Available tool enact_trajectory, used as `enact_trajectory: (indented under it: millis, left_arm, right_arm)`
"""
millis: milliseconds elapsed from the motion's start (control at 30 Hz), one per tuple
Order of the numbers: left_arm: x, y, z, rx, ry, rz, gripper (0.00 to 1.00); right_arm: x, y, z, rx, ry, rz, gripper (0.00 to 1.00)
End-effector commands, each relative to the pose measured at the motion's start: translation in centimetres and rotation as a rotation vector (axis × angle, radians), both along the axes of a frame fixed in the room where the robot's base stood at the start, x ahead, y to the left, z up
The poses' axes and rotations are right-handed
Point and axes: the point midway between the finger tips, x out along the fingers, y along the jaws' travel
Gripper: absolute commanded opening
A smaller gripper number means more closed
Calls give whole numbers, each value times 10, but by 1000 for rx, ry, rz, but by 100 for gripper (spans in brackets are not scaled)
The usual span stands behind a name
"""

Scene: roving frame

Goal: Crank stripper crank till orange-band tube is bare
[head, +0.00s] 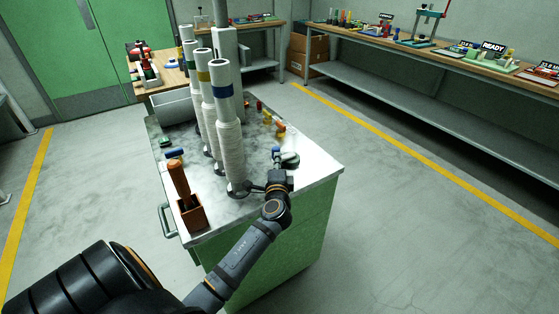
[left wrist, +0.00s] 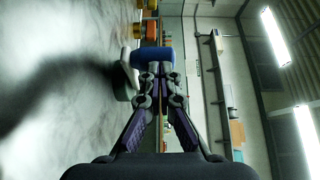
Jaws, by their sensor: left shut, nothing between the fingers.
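Several tall white wound tubes stand upright in a row on the cart top. The nearest has a blue band (head: 221,91), another a yellow band (head: 204,76), another a green band. I make out no orange band, and cannot tell which part is the stripper crank. My left gripper (head: 284,166) is low over the cart's near right part, right of the blue-band tube. In the left wrist view its fingers (left wrist: 154,76) are shut and empty, just short of a blue piece (left wrist: 152,57); contact is unclear. My right gripper is not in view.
The green cart (head: 325,169) has a pale marbled top. A brown box with an upright handle (head: 191,215) stands at its near left corner. Small coloured pieces (head: 267,117) lie behind the gripper. Floor to the right is clear, up to a long workbench (head: 420,95).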

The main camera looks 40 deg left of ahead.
Motion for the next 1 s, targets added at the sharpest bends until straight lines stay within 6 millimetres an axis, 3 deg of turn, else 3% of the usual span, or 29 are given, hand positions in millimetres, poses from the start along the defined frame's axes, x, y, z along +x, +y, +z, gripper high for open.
enact_trajectory:
  millis: [400, 1000]
  left_arm:
    - [1, 17, 0, 2, 1, 1, 0]
    - [1, 19, 0, 0, 0, 1, 0]
  right_arm:
    - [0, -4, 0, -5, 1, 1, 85]
    - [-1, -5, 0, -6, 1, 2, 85]
